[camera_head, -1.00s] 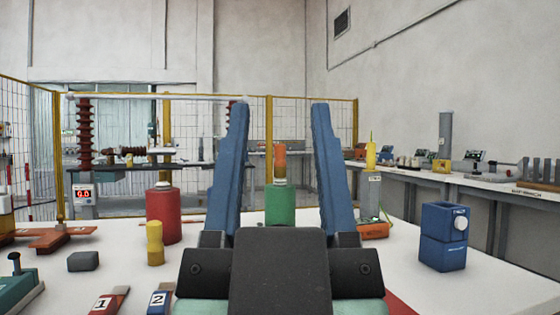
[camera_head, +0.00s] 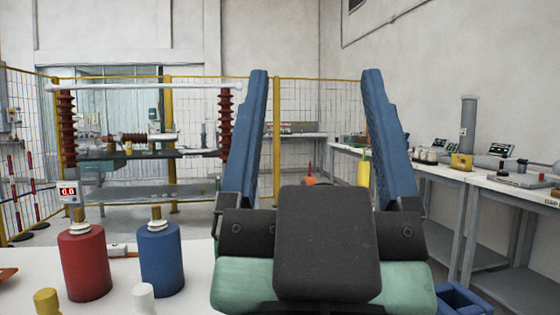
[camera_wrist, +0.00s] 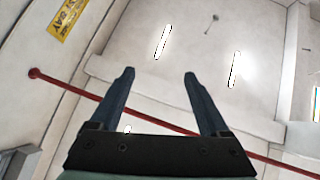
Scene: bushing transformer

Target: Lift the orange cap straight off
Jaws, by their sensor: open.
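My gripper (camera_head: 316,75) is open in the head view, its two blue fingers pointing up and spread wide with nothing between them. In the wrist view my gripper (camera_wrist: 159,73) is also open and empty, facing bare wall and ceiling. No orange cap is clearly visible now. A small orange-red shape (camera_head: 310,180) shows behind my gripper, but I cannot tell what it is. The green cylinder seen earlier under an orange top is not in sight; my gripper may hide it.
A red cylinder (camera_head: 84,262) and a blue cylinder (camera_head: 160,258) stand upright on the white table at left. A yellow piece (camera_head: 47,300) and a white piece (camera_head: 143,298) are nearer. A blue box (camera_head: 466,300) is at lower right. A yellow-framed fence (camera_head: 277,140) stands behind.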

